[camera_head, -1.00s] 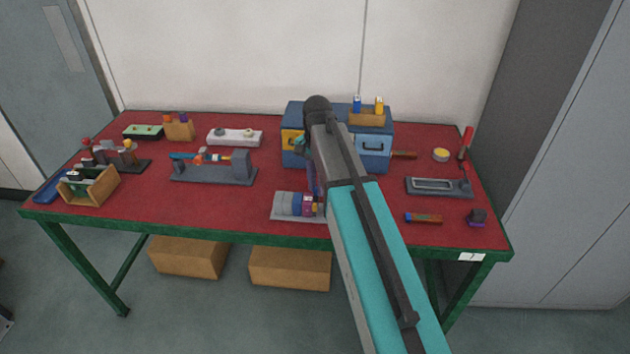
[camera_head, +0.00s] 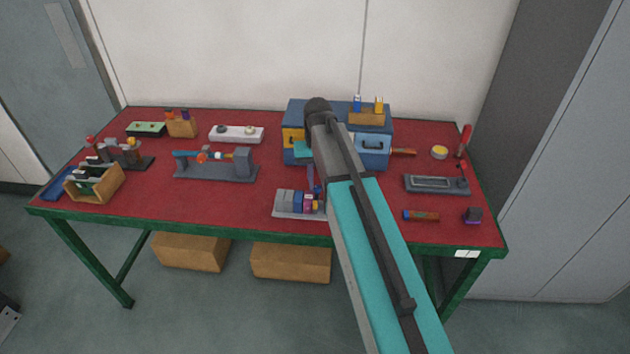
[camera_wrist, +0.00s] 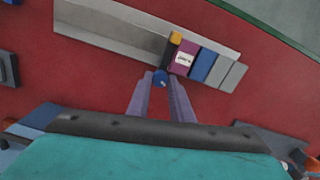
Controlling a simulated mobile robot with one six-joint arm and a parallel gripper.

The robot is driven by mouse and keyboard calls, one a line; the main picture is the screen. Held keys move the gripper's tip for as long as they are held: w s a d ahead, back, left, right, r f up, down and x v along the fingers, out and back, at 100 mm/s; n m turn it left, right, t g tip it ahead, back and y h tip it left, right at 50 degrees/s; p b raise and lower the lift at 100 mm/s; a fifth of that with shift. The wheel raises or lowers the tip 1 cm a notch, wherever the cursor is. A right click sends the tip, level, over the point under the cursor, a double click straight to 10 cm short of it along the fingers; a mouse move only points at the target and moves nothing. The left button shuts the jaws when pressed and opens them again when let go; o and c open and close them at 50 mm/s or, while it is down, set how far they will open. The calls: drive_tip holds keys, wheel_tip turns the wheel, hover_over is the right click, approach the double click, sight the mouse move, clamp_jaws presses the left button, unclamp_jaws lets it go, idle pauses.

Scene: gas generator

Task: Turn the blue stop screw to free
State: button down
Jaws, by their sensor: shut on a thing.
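The blue stop screw (camera_wrist: 161,77) shows as a small round blue head at my fingertips in the wrist view. My gripper (camera_wrist: 167,82) is shut on it, with a narrow gap between the fingers further back. The screw sits beside the grey block device (camera_wrist: 108,27), close to its yellow, magenta, blue and grey blocks. In the head view this device (camera_head: 285,206) lies at the table's front edge. My arm hides its right part and the screw there. One finger of my gripper (camera_head: 311,180) shows beside the arm. The screw's turn angle cannot be read.
A blue toolbox (camera_head: 376,148) stands behind my arm. A grey fixture with a coloured shaft (camera_head: 215,172) lies to the left. Red table surface is clear left of the device.

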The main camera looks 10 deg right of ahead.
sight(317, 186)
drive_tip(key=shift+w+r+n, duration=0.15)
drive_tip(key=shift+w+n, duration=0.1)
drive_tip(key=shift+n, duration=0.05)
drive_tip(key=c, duration=1.6)
unclamp_jaws()
drive_tip(key=shift+o, duration=0.2)
drive_tip(key=shift+s, duration=0.1)
wheel_tip(317, 186, up, 8)
drive_tip(key=p, duration=0.5)
drive_tip(key=shift+p, duration=0.3)
